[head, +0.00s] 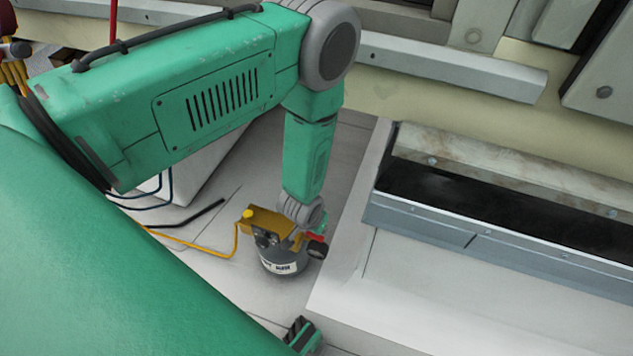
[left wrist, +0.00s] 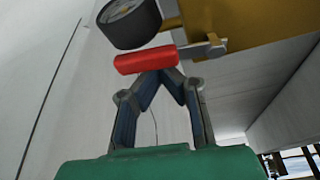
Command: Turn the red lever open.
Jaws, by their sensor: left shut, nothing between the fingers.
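The red lever (left wrist: 146,60) fills the upper middle of the left wrist view, beside a round black gauge (left wrist: 130,22) and a metal stem on a yellow-gold body (left wrist: 245,22). In the head view the red lever (head: 316,238) is a small patch on the right side of the yellow-topped unit (head: 268,222), which stands on a grey cylinder. My left gripper (left wrist: 161,73) is shut and empty. Its fingertips meet right at the lever's lower edge; whether they touch it is unclear. In the head view the fingers are largely hidden near the wrist.
A yellow hose (head: 200,247) runs left from the unit over the pale floor. A black rod (head: 200,213) lies nearby. A white box (head: 190,170) stands behind my arm. A long metal trough (head: 480,210) lies right, past a raised pale edge.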

